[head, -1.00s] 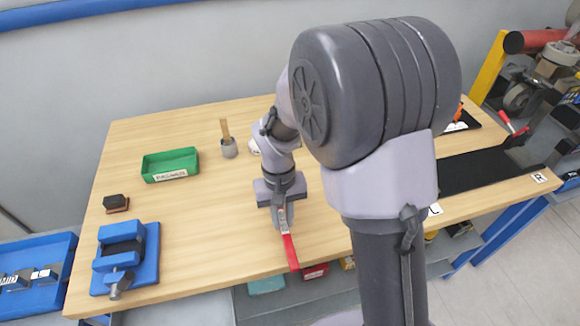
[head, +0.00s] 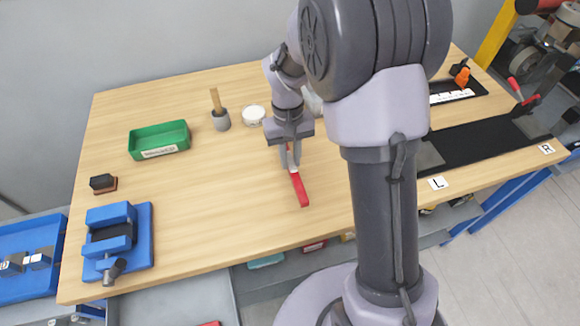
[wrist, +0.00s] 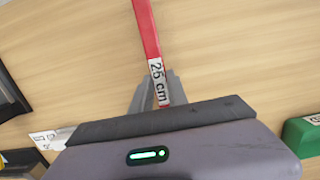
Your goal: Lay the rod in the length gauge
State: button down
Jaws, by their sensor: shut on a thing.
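The red rod (head: 300,188) is held by one end over the middle of the table, its free end pointing toward the front edge. In the wrist view the rod (wrist: 146,28) carries a white "25 cm" label. My gripper (head: 291,160) is shut on the rod near that label; its fingers also show in the wrist view (wrist: 155,90). I cannot tell how high the rod is above the wood. What looks like the length gauge (head: 478,90), a black base with a white scale strip and an orange part, lies at the back right, partly hidden by my arm.
A long black strip (head: 480,145) with red-handled clamping and L and R labels lies at the right. The front-middle wood is clear.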

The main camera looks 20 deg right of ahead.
aim_at(290, 161)
notch_tip(290, 161, down, 3)
jog(key=shift+f+b, duration=0.2)
jog(key=shift+b, duration=0.6)
jog(key=shift+r, duration=0.2)
jog(key=c, duration=1.7)
grip_release()
jog(key=shift+f, duration=0.2)
jog(key=o, duration=0.4)
jog(key=shift+r, duration=0.15)
